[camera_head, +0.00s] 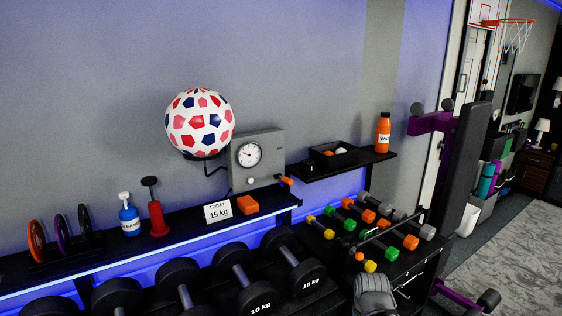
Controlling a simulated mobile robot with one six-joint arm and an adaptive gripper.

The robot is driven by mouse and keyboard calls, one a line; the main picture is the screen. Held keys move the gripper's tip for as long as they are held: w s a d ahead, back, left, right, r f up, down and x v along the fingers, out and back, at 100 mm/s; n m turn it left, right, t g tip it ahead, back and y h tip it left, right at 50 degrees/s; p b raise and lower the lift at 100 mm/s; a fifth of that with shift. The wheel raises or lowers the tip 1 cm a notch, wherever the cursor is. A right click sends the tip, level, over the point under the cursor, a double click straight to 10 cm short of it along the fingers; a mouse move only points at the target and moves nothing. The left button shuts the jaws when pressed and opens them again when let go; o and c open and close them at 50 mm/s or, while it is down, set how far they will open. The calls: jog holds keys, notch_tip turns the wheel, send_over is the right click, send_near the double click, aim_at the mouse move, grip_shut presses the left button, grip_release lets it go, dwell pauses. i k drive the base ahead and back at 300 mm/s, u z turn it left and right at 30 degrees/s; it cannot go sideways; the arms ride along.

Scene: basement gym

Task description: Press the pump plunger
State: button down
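A small red hand pump (157,219) stands upright on the black shelf (184,219), left of a white card. Its plunger (149,184) is a thin dark rod with a wide black knob on top, raised well above the red body. Just left of it stands a blue bottle (129,219) with a white pump-style top (124,198) and a cleaner label.
A ball (200,122) sits beside a grey gauge box (256,160) with an orange handle. A white card (217,211) and orange block (248,205) stand right of the pump. Weight plates (62,236) stand left. Dumbbells (240,275) lie below. The air above the pump is clear.

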aim_at(149, 181)
jog(key=k, duration=0.5)
jog(key=u, duration=0.85)
jog(key=i, duration=0.5)
jog(key=u, duration=0.35)
